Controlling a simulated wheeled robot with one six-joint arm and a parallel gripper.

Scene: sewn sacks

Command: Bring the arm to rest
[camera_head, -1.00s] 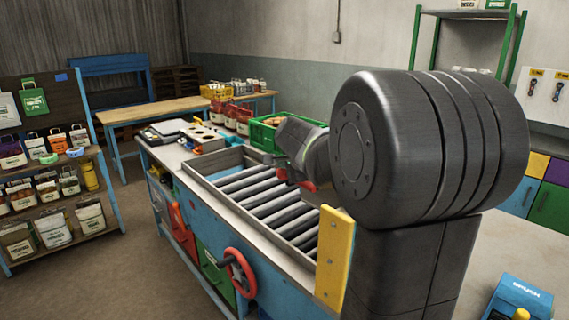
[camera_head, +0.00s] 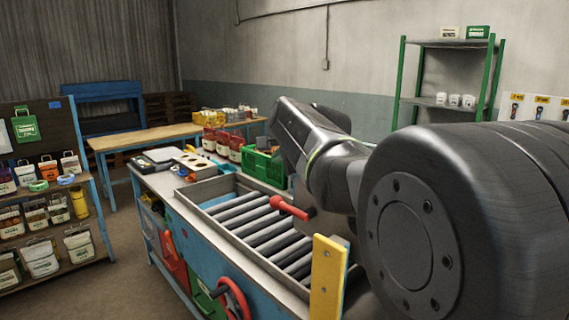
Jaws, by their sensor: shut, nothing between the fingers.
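My arm fills the right side of the view, with a large dark round joint in front. My gripper (camera_head: 292,128) is at the far end of the arm, raised over the right edge of the roller bench. It is shut with nothing in it. Its fingertips are hard to make out against the dark wrist. Nothing hangs from the arm.
Below my gripper is a roller conveyor (camera_head: 247,221) with a red lever (camera_head: 288,207) and a yellow plate (camera_head: 328,280). A green crate (camera_head: 264,166) stands behind it. Shelves of sacks (camera_head: 42,210) stand at left, a green-posted rack (camera_head: 447,43) at back right.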

